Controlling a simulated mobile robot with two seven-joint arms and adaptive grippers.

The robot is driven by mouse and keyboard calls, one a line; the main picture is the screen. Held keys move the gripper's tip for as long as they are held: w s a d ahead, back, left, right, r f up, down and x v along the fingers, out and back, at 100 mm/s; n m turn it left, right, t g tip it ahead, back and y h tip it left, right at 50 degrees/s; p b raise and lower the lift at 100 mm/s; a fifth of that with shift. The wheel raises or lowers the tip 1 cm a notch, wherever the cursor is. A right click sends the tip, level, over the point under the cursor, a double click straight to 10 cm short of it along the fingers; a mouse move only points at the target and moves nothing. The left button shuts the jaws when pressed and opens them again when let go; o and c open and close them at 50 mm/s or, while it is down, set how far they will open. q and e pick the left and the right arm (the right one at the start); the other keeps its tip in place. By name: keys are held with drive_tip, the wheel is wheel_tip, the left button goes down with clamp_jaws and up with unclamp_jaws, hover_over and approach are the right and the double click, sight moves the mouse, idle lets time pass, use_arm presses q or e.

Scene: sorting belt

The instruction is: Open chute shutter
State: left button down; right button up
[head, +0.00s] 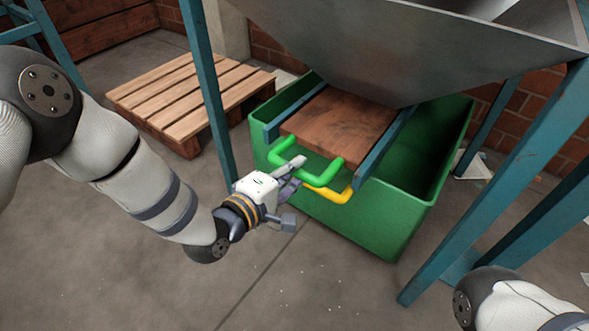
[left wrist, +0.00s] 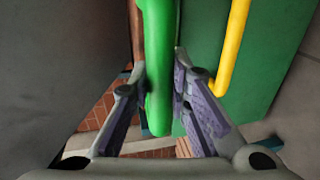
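The chute shutter (head: 340,122) is a brown wooden board between two blue rails under the grey hopper (head: 430,55). A green U-shaped handle (head: 323,179) sticks out from its front edge and also shows in the left wrist view (left wrist: 158,60). My left gripper (head: 292,172) is at the bar of this handle, one finger on each side. The fingertips look closed against the bar in the left wrist view. A yellow handle (head: 340,197) sits just below the green one, outside the fingers. My right gripper is out of view.
A green bin (head: 385,225) stands below the chute. Blue posts (head: 209,90) flank it, with another post (head: 500,180) at the right. A wooden pallet (head: 185,90) lies at the back left. The floor in front of the bin is clear.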

use_arm(q)
drive_tip(key=f+p+v, duration=0.1)
drive_tip(key=p+v, duration=0.2)
drive_tip(key=v, duration=0.5)
drive_tip(key=f+p+v, duration=0.2)
drive_tip(key=p+v, duration=0.2)
drive_tip(key=v, duration=0.4)
drive_tip(key=shift+s+a, duration=0.35)
drive_tip(key=shift+s, duration=0.2)
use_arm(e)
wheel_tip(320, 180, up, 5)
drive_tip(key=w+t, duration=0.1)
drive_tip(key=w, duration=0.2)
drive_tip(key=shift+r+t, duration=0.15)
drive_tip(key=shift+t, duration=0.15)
use_arm(q)
drive_tip(key=shift+f, duration=0.1)
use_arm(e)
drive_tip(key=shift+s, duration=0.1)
use_arm(q)
drive_tip(key=c, duration=1.5)
unclamp_jaws()
drive_tip(key=v, duration=1.2)
